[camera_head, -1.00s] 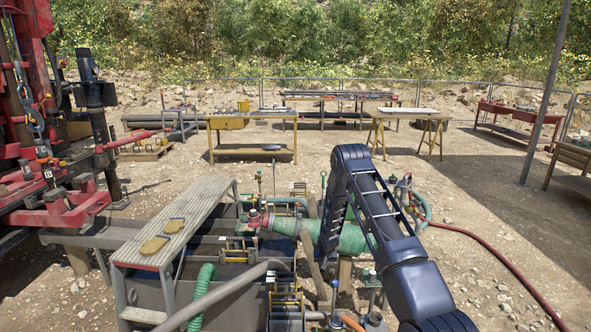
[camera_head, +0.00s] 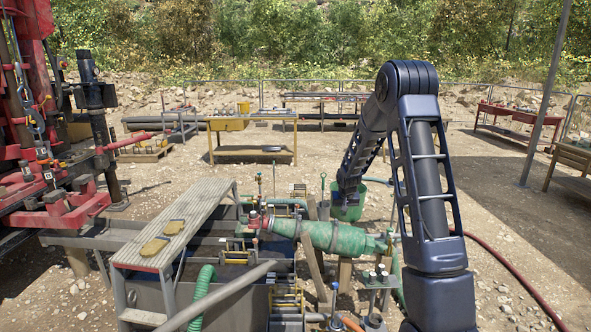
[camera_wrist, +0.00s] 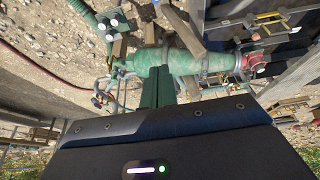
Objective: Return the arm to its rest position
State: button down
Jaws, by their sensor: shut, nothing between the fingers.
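My arm rises at the right of the head view, bends at a high elbow, and its far end hangs down in front of a green bucket (camera_head: 346,213). In the wrist view my gripper (camera_wrist: 157,72) shows as dark green fingers close together, shut and empty. Beyond the fingers is the green cone-shaped pump body (camera_wrist: 178,58), which also lies across the tank's right side in the head view (camera_head: 330,236). The fingertips are too small to make out in the head view.
The mud tank (camera_head: 150,296) fills the lower middle, with a grey walkway (camera_head: 190,222) carrying tan gloves. A red drill rig (camera_head: 30,130) stands left. A red hose (camera_head: 505,268) runs along the ground at right. Benches, including a yellow one (camera_head: 252,154), stand behind, with open gravel between.

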jog(key=s+d+r, duration=0.3)
jog(key=s+r, duration=0.7)
jog(key=r, duration=0.1)
jog(key=s+d+r, duration=0.2)
jog(key=s+r, duration=0.8)
jog(key=s, duration=0.1)
jog(key=s+d+r, duration=0.1)
jog(key=s+r, duration=0.1)
jog(key=s, duration=1)
jog(key=s+d+r, duration=0.1)
jog(key=s+r, duration=0.1)
jog(key=s, duration=1.1)
jog(key=shift+s+r, duration=0.2)
jog(key=shift+r, duration=0.1)
